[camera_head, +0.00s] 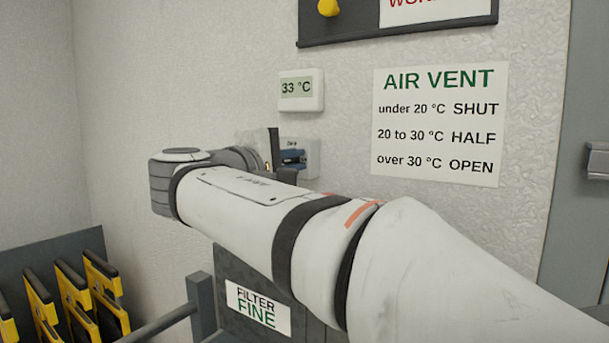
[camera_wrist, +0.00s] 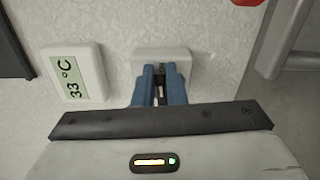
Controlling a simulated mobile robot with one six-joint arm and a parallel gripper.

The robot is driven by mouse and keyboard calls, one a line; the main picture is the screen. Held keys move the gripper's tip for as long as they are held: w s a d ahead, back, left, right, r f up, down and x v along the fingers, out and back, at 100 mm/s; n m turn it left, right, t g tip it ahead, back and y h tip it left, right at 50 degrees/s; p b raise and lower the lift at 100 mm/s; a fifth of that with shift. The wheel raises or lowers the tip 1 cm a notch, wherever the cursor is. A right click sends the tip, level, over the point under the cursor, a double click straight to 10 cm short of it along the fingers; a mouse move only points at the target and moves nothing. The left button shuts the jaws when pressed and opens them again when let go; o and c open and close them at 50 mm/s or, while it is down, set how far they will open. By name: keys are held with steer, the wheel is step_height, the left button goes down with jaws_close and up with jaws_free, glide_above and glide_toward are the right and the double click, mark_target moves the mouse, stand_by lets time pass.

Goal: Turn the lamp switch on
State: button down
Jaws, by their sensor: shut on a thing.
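The lamp switch (camera_head: 313,158) is a small pale box on the white wall, below the thermometer display. In the wrist view its plate (camera_wrist: 178,56) shows past my fingertips. My gripper (camera_head: 292,157) is at the front of the switch. Its two blue fingers (camera_wrist: 160,84) point at the plate and are close together on the switch's small lever, which they mostly hide. The lever's position cannot be made out. The lettering on the box is too small to read.
A display (camera_head: 300,89) reading 33 °C hangs just above the switch. An air vent sign (camera_head: 440,124) is to the right. A dark box labelled FILTER FINE (camera_head: 258,307) stands below my arm. Yellow-and-black plates (camera_head: 75,290) stand at the lower left.

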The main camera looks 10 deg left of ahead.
steer(key=shift+a+f+m+b, duration=0.15)
steer(key=shift+a+m+b, duration=0.15)
steer(key=shift+m+b, duration=0.15)
steer(key=shift+r, duration=0.2)
steer(key=c, duration=1.6)
jaws_free()
steer(key=shift+o, duration=0.6)
steer(key=shift+w+a+f, duration=0.15)
steer(key=shift+a+f, duration=0.1)
steer(key=shift+a, duration=0.05)
steer(key=shift+d+r, duration=0.1)
steer(key=shift+d, duration=0.15)
steer(key=v, duration=0.8)
